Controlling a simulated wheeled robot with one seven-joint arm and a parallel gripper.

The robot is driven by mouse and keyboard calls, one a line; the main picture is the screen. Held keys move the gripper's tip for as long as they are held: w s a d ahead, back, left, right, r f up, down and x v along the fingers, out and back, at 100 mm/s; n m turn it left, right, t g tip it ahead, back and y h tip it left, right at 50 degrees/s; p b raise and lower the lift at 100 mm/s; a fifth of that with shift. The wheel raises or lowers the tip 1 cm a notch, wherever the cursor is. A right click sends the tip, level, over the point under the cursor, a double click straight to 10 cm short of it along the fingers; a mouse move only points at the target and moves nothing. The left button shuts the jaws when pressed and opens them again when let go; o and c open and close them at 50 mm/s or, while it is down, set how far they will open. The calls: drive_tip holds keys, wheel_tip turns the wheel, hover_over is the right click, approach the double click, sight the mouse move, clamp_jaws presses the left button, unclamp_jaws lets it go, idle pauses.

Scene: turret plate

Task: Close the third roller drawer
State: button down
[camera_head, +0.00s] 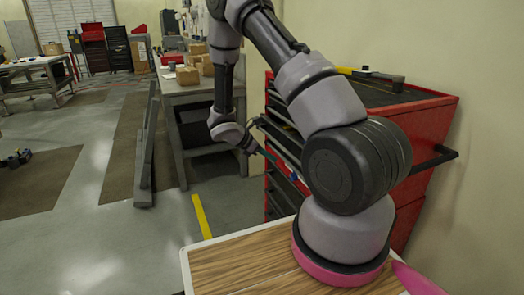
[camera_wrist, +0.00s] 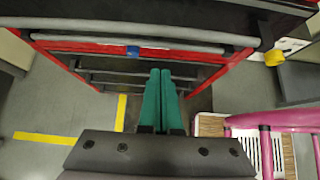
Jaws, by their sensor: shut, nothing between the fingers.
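The red roller cabinet (camera_head: 425,110) stands at the right in the head view, its drawer fronts facing left and partly hidden behind my arm. In the wrist view its drawers show from above as red edges with grey handle bars (camera_wrist: 130,42). A blue tag (camera_wrist: 133,52) sits on one red drawer edge. Which drawer is the third, and how far it stands out, I cannot tell. My gripper (camera_head: 266,154) is beside the drawer fronts. Its teal fingers (camera_wrist: 161,73) are shut together and empty, their tips close to the drawer bars; contact is unclear.
A grey workbench (camera_head: 190,92) with cardboard boxes (camera_head: 188,75) stands left of the cabinet. A black side handle (camera_head: 435,158) sticks out from the cabinet's right. Yellow tape (camera_head: 201,216) marks the floor, which is open at left. A grey metal frame (camera_head: 147,150) stands near the bench.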

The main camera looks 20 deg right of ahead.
drive_tip(key=shift+w+d, duration=0.1)
drive_tip(key=shift+d, duration=2.35)
drive_tip(key=shift+w+d, duration=0.1)
drive_tip(key=shift+d, duration=2.55)
